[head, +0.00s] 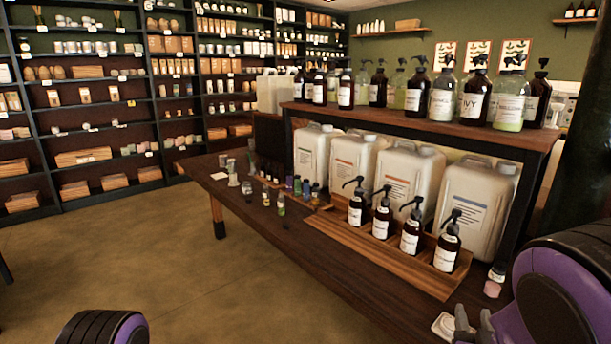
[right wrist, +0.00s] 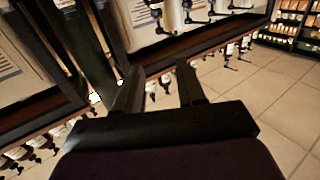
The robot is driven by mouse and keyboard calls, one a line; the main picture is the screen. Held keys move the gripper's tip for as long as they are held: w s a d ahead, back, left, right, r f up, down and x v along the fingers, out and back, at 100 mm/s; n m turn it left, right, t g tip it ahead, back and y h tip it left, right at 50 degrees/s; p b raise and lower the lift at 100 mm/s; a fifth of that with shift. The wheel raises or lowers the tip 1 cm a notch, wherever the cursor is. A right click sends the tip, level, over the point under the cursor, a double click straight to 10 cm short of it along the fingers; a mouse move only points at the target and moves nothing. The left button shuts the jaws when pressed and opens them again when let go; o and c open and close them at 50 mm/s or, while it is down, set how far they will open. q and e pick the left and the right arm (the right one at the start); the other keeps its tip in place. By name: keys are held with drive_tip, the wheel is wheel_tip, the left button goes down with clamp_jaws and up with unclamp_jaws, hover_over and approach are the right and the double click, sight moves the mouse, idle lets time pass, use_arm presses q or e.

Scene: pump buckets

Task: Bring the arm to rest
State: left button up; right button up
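My right gripper (head: 474,322) is at the lower right of the head view, over the right end of the dark wooden table (head: 330,290). In the right wrist view its two fingers (right wrist: 158,85) stand apart with nothing between them. Several dark pump bottles (head: 410,232) stand in a wooden tray (head: 352,248) to the left of the gripper, apart from it. Only a rounded black and purple part of my left arm shows at the bottom left of the head view. My left gripper is out of view.
Large white canisters (head: 395,178) stand behind the tray, under a raised shelf (head: 430,127) crowded with pump bottles. Small jars (head: 305,188) stand left of the tray. A small pale dish (head: 443,325) lies close to the right gripper. The floor at left is clear.

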drive_tip(key=s+a+f+m+g+y, duration=0.1)
drive_tip(key=s+f+g, duration=0.3)
drive_tip(key=f, duration=0.6)
drive_tip(key=s+f+m+g+y, duration=0.1)
drive_tip(key=s+f+g, duration=0.3)
drive_tip(key=f, duration=0.5)
drive_tip(key=s+f+g, duration=0.3)
drive_tip(key=s+f, duration=0.4)
drive_tip(key=s, duration=0.3)
drive_tip(key=s+a+f+g, duration=0.1)
drive_tip(key=s+f+g, duration=0.1)
drive_tip(key=s+f, duration=0.5)
drive_tip(key=s, duration=0.4)
drive_tip(key=shift+a+f+m+g+y, duration=0.15)
drive_tip(key=shift+m+g+y, duration=0.25)
